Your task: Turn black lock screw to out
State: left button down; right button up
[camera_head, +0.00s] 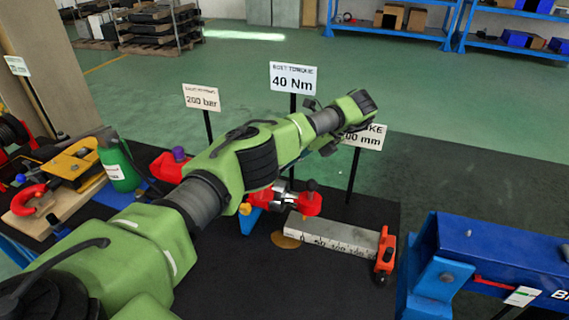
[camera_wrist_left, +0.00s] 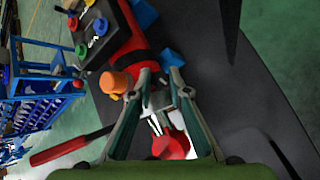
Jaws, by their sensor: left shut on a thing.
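My left arm reaches across the head view to a red fitting (camera_head: 306,202) with bright metal parts. In the left wrist view my left gripper (camera_wrist_left: 158,82) is closed on a small dark grey part (camera_wrist_left: 158,98). I cannot make out that part clearly. A red rounded piece (camera_wrist_left: 172,146) shows between the fingers nearer the palm. My right gripper is not in view.
An orange knob (camera_wrist_left: 115,81) is close beside the left fingers. A grey scale block (camera_head: 340,234) with an orange-red end piece (camera_head: 385,254) lies right of the fitting. Sign posts stand behind, including the 40 Nm sign (camera_head: 293,78). A blue stand (camera_head: 500,250) is at right.

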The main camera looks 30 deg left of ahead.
pick_arm(q)
jog(key=shift+r, duration=0.1)
jog(key=c, duration=1.9)
grip_release()
